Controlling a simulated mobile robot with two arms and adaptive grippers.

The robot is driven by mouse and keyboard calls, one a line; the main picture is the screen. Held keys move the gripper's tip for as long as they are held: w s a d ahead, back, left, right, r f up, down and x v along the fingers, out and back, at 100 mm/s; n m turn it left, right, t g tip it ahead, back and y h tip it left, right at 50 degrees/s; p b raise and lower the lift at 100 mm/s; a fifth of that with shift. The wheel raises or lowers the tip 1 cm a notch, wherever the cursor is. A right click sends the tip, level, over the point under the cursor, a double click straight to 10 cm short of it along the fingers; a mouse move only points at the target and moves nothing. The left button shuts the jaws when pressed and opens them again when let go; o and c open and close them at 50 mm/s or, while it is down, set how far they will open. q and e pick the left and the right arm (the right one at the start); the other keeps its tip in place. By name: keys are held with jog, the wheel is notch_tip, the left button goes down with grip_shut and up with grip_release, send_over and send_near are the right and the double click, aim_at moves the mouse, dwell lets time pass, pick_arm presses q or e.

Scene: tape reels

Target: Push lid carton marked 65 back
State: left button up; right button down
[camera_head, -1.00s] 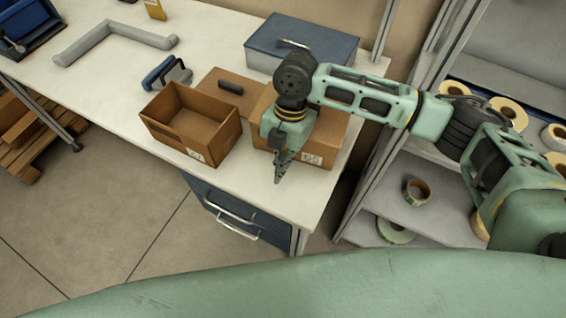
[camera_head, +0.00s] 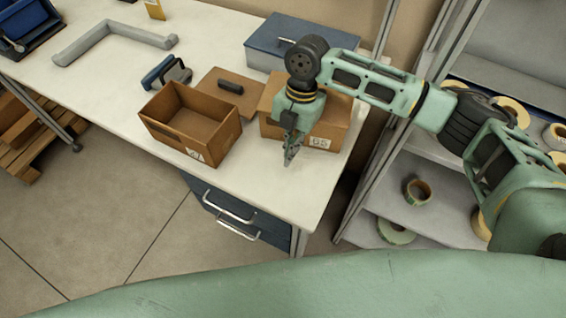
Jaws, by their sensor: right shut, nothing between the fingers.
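The carton marked 65 (camera_head: 335,130) is a brown box with a white label on its front, near the right end of the white workbench (camera_head: 235,182). My right gripper (camera_head: 288,163) is shut and empty, pointing down just in front of the carton's front face. The gripper and wrist hide part of the carton's front and top. I cannot tell whether the fingers touch it. To its left stands an open, empty brown carton (camera_head: 190,145) with a label. A flat brown lid with a dark handle (camera_head: 222,86) lies behind the open carton. My left gripper is not in view.
A blue case (camera_head: 262,47) stands behind the carton. A blue-handled tool (camera_head: 166,72) and a grey angled bar (camera_head: 115,35) lie at the left. A shelf with tape reels (camera_head: 417,192) stands right of the bench. The bench's front strip is clear.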

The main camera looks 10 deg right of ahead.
jog(key=shift+w+d, duration=0.2)
jog(key=shift+w, duration=0.1)
jog(key=shift+s+a+r+p, duration=0.15)
jog(key=shift+s+a+p, duration=0.35)
jog(key=shift+s+p, duration=0.2)
jog(key=shift+s+a+p, duration=0.7)
jog(key=shift+s+p, duration=0.1)
jog(key=shift+s, duration=0.2)
jog(key=s+a+p+v, duration=0.1)
jog(key=p+v, duration=0.8)
jog(key=shift+s+r, duration=0.35)
jog(key=shift+r, duration=0.2)
jog(key=shift+a, duration=0.1)
